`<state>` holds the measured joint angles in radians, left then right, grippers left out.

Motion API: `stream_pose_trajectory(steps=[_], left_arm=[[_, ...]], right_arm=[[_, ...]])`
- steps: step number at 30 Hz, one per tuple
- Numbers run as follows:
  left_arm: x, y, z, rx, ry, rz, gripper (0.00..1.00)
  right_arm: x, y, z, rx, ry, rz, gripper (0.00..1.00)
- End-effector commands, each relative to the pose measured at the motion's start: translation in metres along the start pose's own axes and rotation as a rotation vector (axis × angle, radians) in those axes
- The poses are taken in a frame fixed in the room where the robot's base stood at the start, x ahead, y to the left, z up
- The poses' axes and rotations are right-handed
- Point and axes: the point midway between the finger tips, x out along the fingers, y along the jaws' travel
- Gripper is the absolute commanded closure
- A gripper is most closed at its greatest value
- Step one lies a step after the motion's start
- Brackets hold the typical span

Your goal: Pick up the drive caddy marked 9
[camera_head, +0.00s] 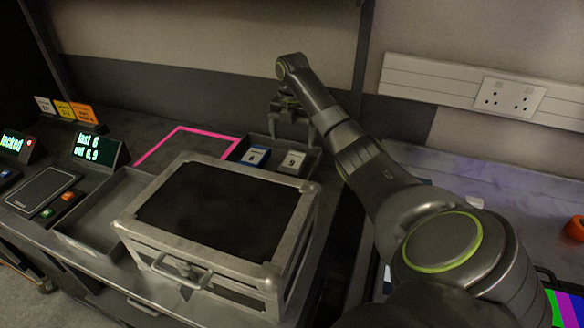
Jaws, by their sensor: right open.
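The drive caddy marked 9 (291,162) is a small grey block with a white label. It lies in a dark shallow tray (262,139) at the back of the bench. A blue caddy (255,156), its label too small to read surely, lies just left of it in the same tray. My right gripper (289,125) hangs over the back of the tray, above and behind the caddy marked 9. Its fingers are apart, with nothing seen between them. My left gripper is not in view.
A metal-framed case (301,204) stands in front of the tray. An empty grey tray (104,208) is left of it, beside a pink-outlined area (176,130). A wall socket (510,97) is at right.

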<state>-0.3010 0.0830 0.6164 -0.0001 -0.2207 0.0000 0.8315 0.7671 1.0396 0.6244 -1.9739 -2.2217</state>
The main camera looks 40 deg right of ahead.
Motion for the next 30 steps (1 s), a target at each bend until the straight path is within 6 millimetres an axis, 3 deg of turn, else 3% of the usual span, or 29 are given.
stream_pose_trajectory(steps=[4, 13, 21, 30], left_arm=[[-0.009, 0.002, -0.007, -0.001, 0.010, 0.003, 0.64], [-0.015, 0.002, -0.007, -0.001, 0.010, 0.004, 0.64], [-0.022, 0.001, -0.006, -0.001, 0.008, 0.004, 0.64], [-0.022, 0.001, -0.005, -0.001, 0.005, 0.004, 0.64]], right_arm=[[0.024, 0.000, -0.001, 0.000, 0.003, -0.002, 0.11], [0.049, 0.000, -0.001, 0.000, 0.002, -0.002, 0.11], [0.087, 0.001, -0.001, 0.000, 0.001, -0.001, 0.11], [0.092, 0.001, -0.001, -0.001, -0.001, 0.000, 0.12]])
